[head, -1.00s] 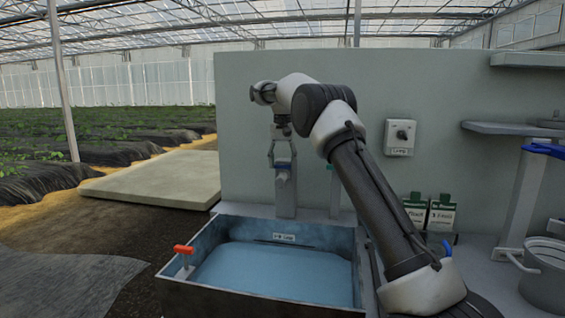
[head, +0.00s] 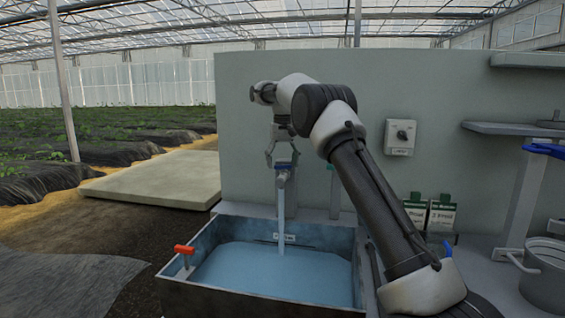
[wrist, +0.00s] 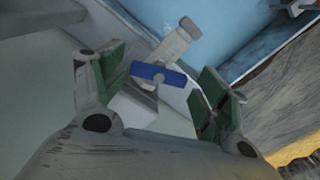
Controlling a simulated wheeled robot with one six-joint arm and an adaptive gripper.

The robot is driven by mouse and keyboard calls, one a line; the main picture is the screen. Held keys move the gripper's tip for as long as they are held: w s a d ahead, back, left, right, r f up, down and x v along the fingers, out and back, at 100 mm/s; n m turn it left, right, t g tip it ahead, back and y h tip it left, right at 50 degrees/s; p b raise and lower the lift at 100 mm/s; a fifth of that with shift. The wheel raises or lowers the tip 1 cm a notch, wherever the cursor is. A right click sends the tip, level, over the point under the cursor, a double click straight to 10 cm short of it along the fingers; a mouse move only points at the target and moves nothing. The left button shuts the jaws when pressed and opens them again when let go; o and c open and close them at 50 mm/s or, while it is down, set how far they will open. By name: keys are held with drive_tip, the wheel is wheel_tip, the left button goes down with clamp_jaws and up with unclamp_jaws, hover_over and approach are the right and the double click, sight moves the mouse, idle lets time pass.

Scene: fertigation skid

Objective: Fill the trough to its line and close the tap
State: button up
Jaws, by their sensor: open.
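The tap has a blue handle (head: 283,168) and a grey spout, below my gripper in the head view. A pale stream of water (head: 281,218) falls from it into the trough (head: 330,228). The trough holds blue water (head: 265,272); a small white label (head: 284,238) sits on its inner back wall, just above the water surface. The label's marking is too small to read. My gripper (head: 282,157) is open above the handle. In the wrist view, the blue handle (wrist: 150,73) lies crosswise to the spout (wrist: 178,40), between the green-padded fingers and apart from them.
A grey panel (head: 245,130) behind carries a switch box (head: 400,137). Green-and-white packs (head: 441,215) and a metal bucket (head: 545,272) stand at right. Open ground lies left.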

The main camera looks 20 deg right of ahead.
drive_tip(key=shift+d+r, duration=0.1)
drive_tip(key=shift+r, duration=0.1)
wheel_tip(320, 180, up, 6)
drive_tip(key=shift+w+r, duration=0.1)
drive_tip(key=shift+r, duration=0.7)
idle(6.7)
